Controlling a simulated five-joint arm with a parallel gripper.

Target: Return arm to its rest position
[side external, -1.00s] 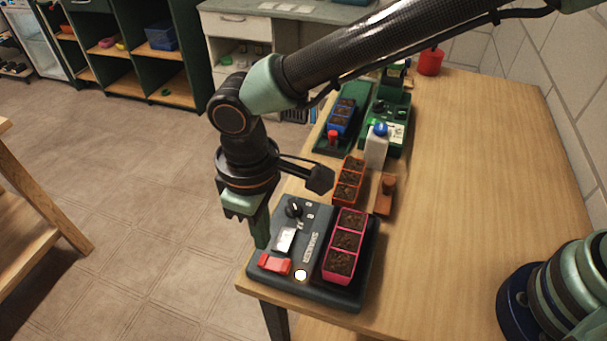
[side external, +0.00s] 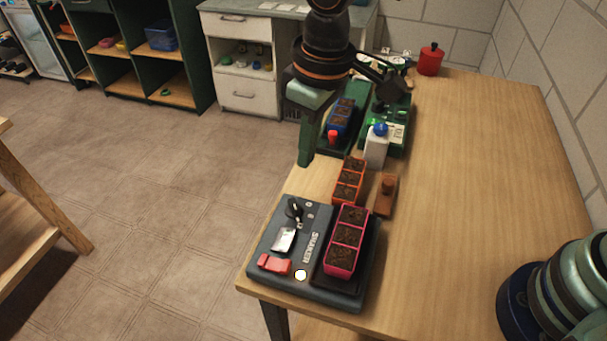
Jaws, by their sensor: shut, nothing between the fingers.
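My gripper (side external: 306,160) hangs down in the upper middle of the side view, shut and empty, with its green fingers pointing at the floor. It appears in front of the table's left edge, left of the blue seedling tray. It is well clear of the grey shaker (side external: 268,244) at the near end of the table. My wrist is above it, and the upper arm is mostly out of the frame at the top.
On the shaker sits a pink seedling tray (side external: 341,262). Behind it are an orange tray (side external: 347,192), a wooden block (side external: 386,196), a white bottle with blue cap (side external: 376,153) and a blue tray (side external: 340,117). A red pot (side external: 430,61) stands at the back.

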